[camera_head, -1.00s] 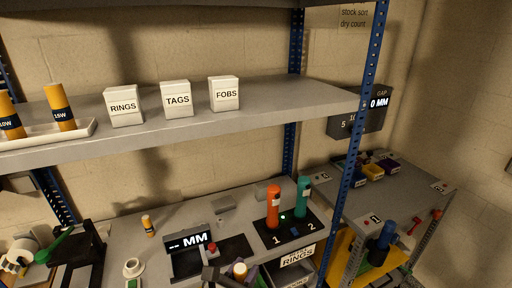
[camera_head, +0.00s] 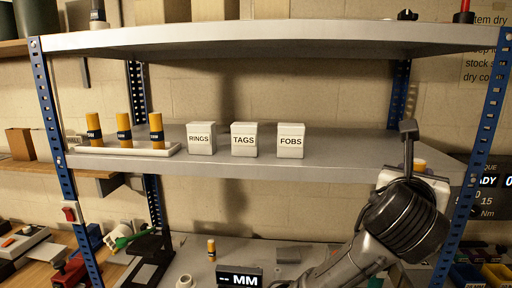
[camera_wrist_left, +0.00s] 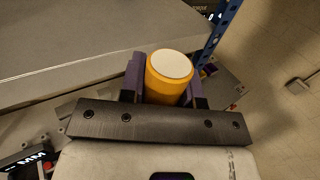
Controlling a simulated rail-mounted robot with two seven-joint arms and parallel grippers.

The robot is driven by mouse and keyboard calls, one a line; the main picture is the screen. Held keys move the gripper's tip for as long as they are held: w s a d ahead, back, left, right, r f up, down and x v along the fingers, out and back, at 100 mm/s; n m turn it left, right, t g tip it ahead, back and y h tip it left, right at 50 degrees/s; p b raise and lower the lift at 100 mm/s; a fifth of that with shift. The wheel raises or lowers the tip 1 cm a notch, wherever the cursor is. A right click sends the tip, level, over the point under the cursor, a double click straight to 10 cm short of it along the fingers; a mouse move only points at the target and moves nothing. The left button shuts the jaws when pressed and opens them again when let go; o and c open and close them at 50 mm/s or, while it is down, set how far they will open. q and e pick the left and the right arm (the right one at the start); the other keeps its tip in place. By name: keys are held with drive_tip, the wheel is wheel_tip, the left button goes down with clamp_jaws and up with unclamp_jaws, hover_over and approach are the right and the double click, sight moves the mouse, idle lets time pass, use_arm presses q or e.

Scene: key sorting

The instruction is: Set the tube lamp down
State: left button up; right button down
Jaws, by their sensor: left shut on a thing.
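My left gripper (camera_wrist_left: 169,80) is shut on a yellow cylinder with a pale round end, the tube lamp (camera_wrist_left: 169,65), in the left wrist view. In the head view my left arm reaches up from the bottom to the right part of the middle shelf (camera_head: 345,163). A bit of the tube lamp (camera_head: 420,163) shows behind my wrist; its lower end is hidden, so contact with the shelf cannot be told. Three similar yellow lamps with dark bands stand in a white tray (camera_head: 90,150) on the shelf's left. My right gripper is not in view.
White boxes marked RINGS (camera_head: 201,140), TAGS (camera_head: 244,141) and FOBS (camera_head: 291,142) stand mid-shelf. Blue posts (camera_head: 465,200) edge the shelf. The shelf between FOBS and my wrist is clear.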

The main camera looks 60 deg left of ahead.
use_arm(q)
drive_tip(key=w+a+r+n+g+y+b, duration=0.1)
drive_tip(key=a+r+n+g+y, duration=0.3)
drive_tip(key=r, duration=0.4)
drive_tip(key=w+a+r+n+g+y+b, duration=0.1)
drive_tip(key=a+r+n+g+y, duration=0.1)
drive_tip(key=r+n+g+y, duration=0.5)
drive_tip(key=w+a+f+p, duration=0.2)
drive_tip(key=a, duration=0.1)
drive_tip(key=w+a+f+m+h+p, duration=0.1)
drive_tip(key=w+a+f+p, duration=0.1)
drive_tip(key=a, duration=0.1)
drive_tip(key=w+a+f+m+t+p, duration=0.1)
drive_tip(key=w+a+f, duration=0.1)
drive_tip(key=a, duration=0.2)
drive_tip(key=shift+w+f+h+p, duration=0.1)
drive_tip(key=shift+w+h+p, duration=0.05)
drive_tip(key=shift+h+p, duration=0.25)
drive_tip(key=shift+d+f+p, duration=0.1)
drive_tip(key=shift+f+p, duration=0.7)
drive_tip(key=shift+f, duration=1.2)
drive_tip(key=shift+f, duration=0.1)
drive_tip(key=o, duration=1)
